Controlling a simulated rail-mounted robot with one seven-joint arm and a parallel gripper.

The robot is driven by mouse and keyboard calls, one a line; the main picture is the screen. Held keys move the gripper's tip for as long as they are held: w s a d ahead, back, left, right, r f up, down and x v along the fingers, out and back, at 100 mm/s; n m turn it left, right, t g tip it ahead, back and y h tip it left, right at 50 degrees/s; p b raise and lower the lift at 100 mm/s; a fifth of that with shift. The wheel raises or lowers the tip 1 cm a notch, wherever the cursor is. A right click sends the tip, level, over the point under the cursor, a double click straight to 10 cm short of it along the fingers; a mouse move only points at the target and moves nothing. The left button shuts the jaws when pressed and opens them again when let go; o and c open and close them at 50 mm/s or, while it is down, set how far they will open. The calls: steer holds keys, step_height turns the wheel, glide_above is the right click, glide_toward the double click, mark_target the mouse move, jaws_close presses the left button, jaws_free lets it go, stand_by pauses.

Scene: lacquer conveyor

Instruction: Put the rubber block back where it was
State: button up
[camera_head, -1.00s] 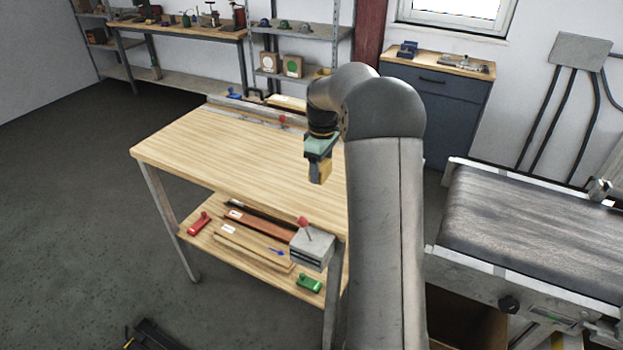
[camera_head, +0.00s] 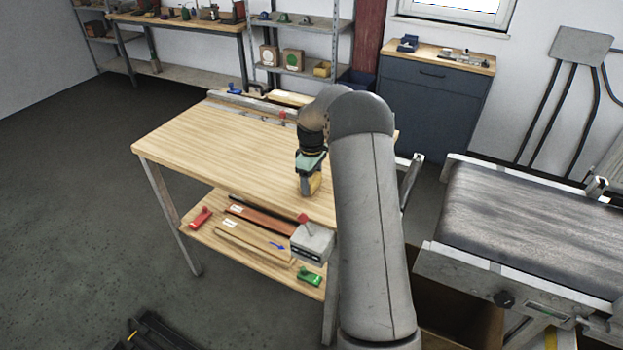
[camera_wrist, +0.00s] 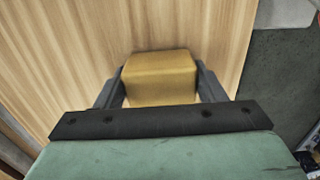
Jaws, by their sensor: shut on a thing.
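The rubber block is a yellow-brown block (camera_wrist: 162,78) held between the two dark fingers in the wrist view. It also shows in the head view (camera_head: 315,184) at the lower end of my gripper (camera_head: 308,186). My gripper (camera_wrist: 162,88) is shut on it, with a finger on each side. The block is over the wooden table top (camera_head: 220,140), near its front right part. I cannot tell whether the block touches the table top or hangs just above it.
A lower shelf (camera_head: 195,236) holds a red tool (camera_head: 201,217), boards, a green tool (camera_head: 309,279) and a grey block with a red knob (camera_head: 312,241). A conveyor (camera_head: 530,228) stands at the right. A grey rail (camera_head: 245,104) lies along the table's back. The table's left half is clear.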

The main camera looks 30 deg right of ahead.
steer(key=o, duration=1.1)
steer(key=shift+f, duration=0.15)
step_height(320, 180, up, 12)
steer(key=b, duration=0.2)
steer(key=s+a+r, duration=0.3)
steer(key=s+a, duration=0.1)
steer(key=a, duration=0.1)
steer(key=s+a+m, duration=0.2)
steer(key=s+a, duration=0.2)
steer(key=s, duration=0.3)
steer(key=s+a+r+m, duration=0.1)
steer(key=s+a, duration=0.2)
steer(key=s, duration=0.4)
steer(key=s+a+m, duration=0.2)
steer(key=s+a, duration=0.2)
steer(key=s, duration=0.3)
steer(key=s+f, duration=0.1)
steer(key=s, duration=0.3)
steer(key=s+a+f+m, duration=0.1)
steer(key=s+f, duration=0.1)
steer(key=s, duration=0.2)
steer(key=s+a+f+m, duration=0.1)
steer(key=s, duration=0.3)
steer(key=shift+a+f+t, duration=0.2)
steer(key=shift+f+t, duration=0.2)
